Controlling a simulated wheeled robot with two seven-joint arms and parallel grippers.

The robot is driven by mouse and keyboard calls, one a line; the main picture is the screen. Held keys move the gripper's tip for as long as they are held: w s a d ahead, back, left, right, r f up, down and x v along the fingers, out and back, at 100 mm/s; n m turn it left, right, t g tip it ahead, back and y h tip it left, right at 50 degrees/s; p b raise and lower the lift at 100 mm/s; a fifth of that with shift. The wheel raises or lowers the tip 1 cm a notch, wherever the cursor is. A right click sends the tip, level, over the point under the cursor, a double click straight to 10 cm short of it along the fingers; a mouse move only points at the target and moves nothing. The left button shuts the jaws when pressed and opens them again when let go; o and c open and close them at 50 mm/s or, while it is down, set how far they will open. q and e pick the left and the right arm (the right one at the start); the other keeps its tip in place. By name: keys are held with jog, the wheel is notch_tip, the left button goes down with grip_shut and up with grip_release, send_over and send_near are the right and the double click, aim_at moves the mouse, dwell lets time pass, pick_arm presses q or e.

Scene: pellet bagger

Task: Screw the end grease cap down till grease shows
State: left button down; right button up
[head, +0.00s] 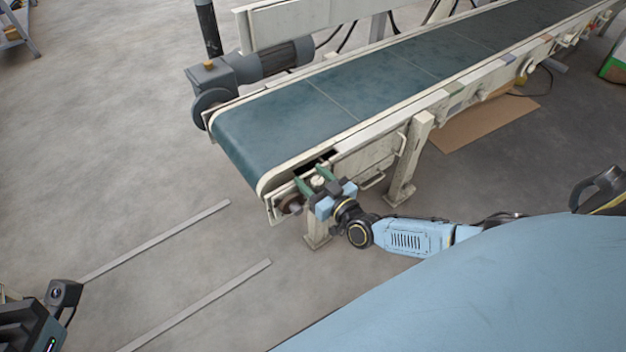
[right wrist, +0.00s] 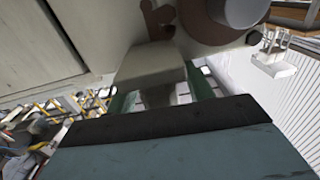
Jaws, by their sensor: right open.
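My right gripper (head: 315,183) is at the near end of the conveyor, on its side frame. Its two green fingers are spread apart. A small cream knob-like piece (head: 318,181), which looks like the end grease cap, shows between them. In the right wrist view a cream block (right wrist: 150,66) lies between the open fingers (right wrist: 160,96); I cannot tell whether they touch it. A brown round bearing part (head: 290,203) sits just left of the gripper, and it also shows at the top of the wrist view (right wrist: 205,22). No grease can be made out.
The conveyor's teal belt (head: 330,98) runs to the upper right. A motor (head: 268,62) is on its far side. A cream leg (head: 408,160) and side handles are near my right arm. Cardboard (head: 490,122) lies under the conveyor. The floor at left is mostly clear.

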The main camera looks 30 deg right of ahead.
jog(key=c, duration=1)
